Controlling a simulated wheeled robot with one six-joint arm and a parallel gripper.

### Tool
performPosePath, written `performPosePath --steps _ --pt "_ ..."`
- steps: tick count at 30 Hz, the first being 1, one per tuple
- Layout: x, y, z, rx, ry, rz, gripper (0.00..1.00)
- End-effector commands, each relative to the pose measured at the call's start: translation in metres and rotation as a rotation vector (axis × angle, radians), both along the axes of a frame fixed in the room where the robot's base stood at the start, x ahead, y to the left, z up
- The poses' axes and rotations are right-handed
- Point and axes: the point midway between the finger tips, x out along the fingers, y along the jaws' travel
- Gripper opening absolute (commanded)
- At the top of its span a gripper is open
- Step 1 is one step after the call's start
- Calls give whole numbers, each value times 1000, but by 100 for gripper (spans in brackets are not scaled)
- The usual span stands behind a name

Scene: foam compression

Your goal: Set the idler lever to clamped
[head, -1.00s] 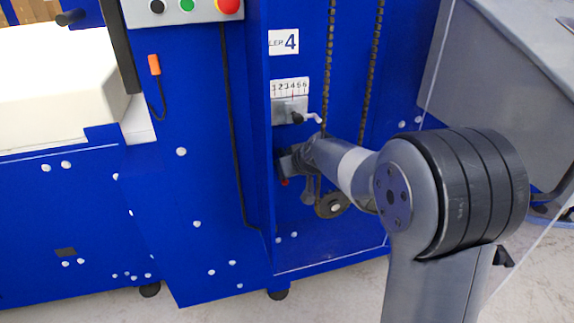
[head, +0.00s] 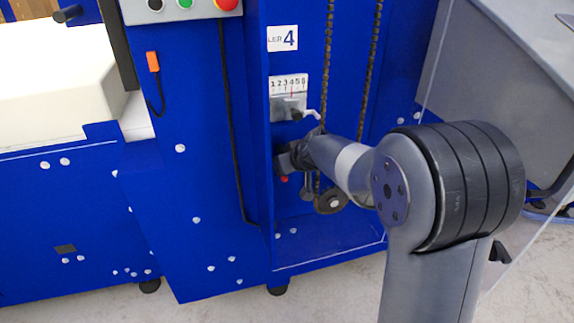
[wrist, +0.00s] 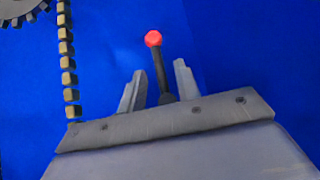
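The idler lever is a dark rod with a red ball knob (wrist: 153,39) in the wrist view, standing up between the two fingers of my gripper (wrist: 158,85). The fingers are apart, with gaps to the rod on both sides; the lever's lower end is hidden behind the gripper body. In the head view the red knob (head: 284,178) shows just below my gripper (head: 282,160), which is inside the blue machine's recess. Finger contact cannot be seen there.
A numbered scale (head: 289,84) with a metal bracket and white hook sits above my gripper. Chains (head: 328,60) hang at the back of the recess, with a round roller (head: 331,201) below. The recess side wall is close on the left. A grey box stands at the right.

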Motion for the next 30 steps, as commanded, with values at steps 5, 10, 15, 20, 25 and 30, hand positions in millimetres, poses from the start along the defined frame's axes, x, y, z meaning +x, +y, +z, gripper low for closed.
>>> performPosePath --steps 5,10,15,20,25,30 --pt "-3 -1 4 0 -1 0 32" --pt "-17 -9 21 1 -3 -1 32" --pt "-39 -21 44 0 -3 -1 32" --pt "-56 -29 62 0 -3 -1 32" --pt "-67 -35 72 1 -1 -1 32" --pt "-70 -36 74 0 0 0 32"
